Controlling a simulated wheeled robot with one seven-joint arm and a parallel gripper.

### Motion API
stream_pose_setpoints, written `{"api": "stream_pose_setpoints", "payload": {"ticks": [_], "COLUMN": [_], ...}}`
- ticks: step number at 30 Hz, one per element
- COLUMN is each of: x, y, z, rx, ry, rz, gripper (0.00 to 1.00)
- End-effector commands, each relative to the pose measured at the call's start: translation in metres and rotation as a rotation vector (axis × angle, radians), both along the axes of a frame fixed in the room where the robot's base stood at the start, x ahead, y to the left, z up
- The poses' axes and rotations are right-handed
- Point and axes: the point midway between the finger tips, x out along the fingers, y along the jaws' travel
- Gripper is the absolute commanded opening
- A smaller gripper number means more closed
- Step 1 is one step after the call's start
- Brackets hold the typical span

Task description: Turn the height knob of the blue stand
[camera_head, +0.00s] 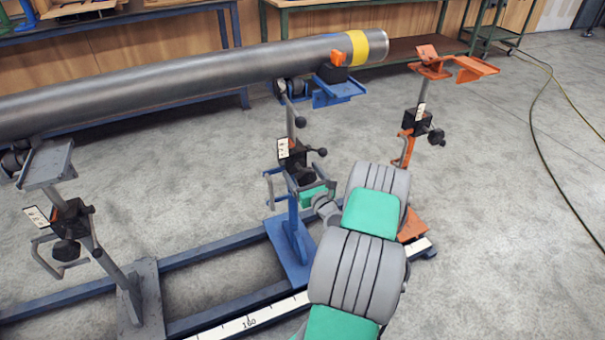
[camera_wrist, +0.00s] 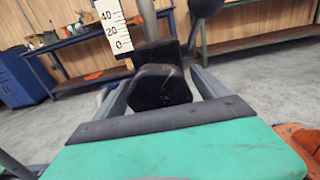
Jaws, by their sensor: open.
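The blue stand (camera_head: 292,230) stands mid-picture in the head view, under the right part of the pipe. Its black height knob (camera_head: 302,177) sits below the black clamp block and scale label. In the wrist view the knob (camera_wrist: 162,87) is large and central, below the white scale (camera_wrist: 112,27). My gripper (camera_head: 312,186) is beside the knob, partly hidden by my arm. In the wrist view my gripper (camera_wrist: 158,92) is open, with one grey finger on each side of the knob. I cannot tell whether the fingers touch it.
The steel pipe (camera_head: 190,78) with a yellow band rests across the stands. A grey stand (camera_head: 140,290) is at left and an orange stand (camera_head: 428,70) at right. A ball-ended lever (camera_wrist: 207,7) rises near the knob. A blue rail (camera_head: 190,258) runs along the floor.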

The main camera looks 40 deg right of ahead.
Motion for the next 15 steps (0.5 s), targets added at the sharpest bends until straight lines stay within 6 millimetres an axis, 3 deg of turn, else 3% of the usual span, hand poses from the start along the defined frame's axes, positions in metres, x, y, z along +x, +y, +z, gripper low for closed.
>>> {"api": "stream_pose_setpoints", "payload": {"ticks": [15], "x": [-0.0007], "y": [-0.0004], "z": [0.0000], "rx": [-0.001], "ry": [0.000], "rz": [-0.001], "gripper": [0.45]}}
